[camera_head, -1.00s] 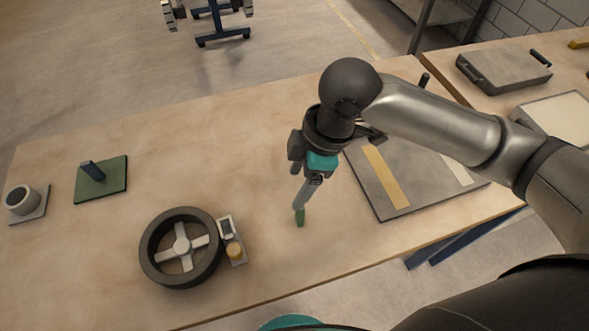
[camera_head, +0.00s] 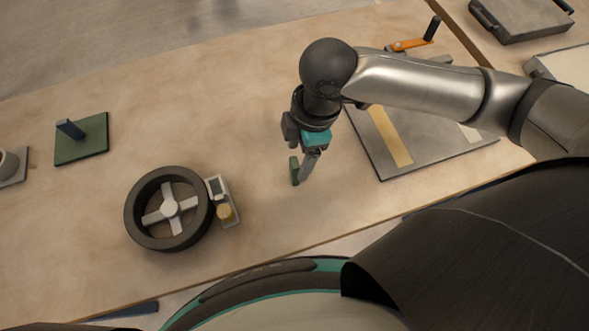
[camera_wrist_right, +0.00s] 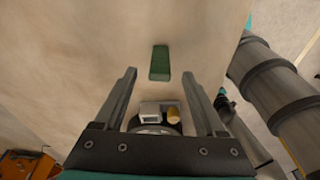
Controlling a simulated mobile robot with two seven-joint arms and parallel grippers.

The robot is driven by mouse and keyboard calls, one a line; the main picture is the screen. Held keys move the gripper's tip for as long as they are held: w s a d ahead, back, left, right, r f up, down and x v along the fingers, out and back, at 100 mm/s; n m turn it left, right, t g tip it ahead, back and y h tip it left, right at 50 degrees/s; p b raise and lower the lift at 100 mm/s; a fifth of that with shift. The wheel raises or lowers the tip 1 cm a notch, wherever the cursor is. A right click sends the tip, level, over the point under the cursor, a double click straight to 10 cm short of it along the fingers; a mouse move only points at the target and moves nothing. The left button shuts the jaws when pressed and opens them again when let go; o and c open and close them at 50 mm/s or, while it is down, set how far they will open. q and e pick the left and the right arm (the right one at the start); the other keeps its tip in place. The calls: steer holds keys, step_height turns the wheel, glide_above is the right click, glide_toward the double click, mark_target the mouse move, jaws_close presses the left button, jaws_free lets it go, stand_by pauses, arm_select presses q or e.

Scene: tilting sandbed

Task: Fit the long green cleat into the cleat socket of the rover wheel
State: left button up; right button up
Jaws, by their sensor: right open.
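The long green cleat (camera_head: 294,171) is on the table right of the rover wheel. It also shows in the right wrist view (camera_wrist_right: 160,63), just beyond the fingertips and roughly centred between them. My right gripper (camera_head: 302,174) is open and close beside the cleat; both spread fingers show in the wrist view (camera_wrist_right: 159,74) with nothing between them. The rover wheel (camera_head: 133,221) lies flat, a dark ring with pale spokes. I cannot make out its cleat socket. My left gripper is not in view.
A small pale block with a yellow knob (camera_head: 225,212) stands against the wheel's right side. A green plate with a dark upright piece (camera_head: 90,145) is at the left. A grey panel with a tan strip (camera_head: 430,150) lies right of the gripper. The table's middle is clear.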

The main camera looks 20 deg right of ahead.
mark_target(297, 162)
steer(key=f, duration=0.1)
steer(key=f+b, duration=0.1)
steer(key=f, duration=0.3)
steer(key=shift+a+b, duration=0.35)
steer(key=shift+a, duration=0.05)
steer(key=shift+r, duration=0.1)
jaws_close()
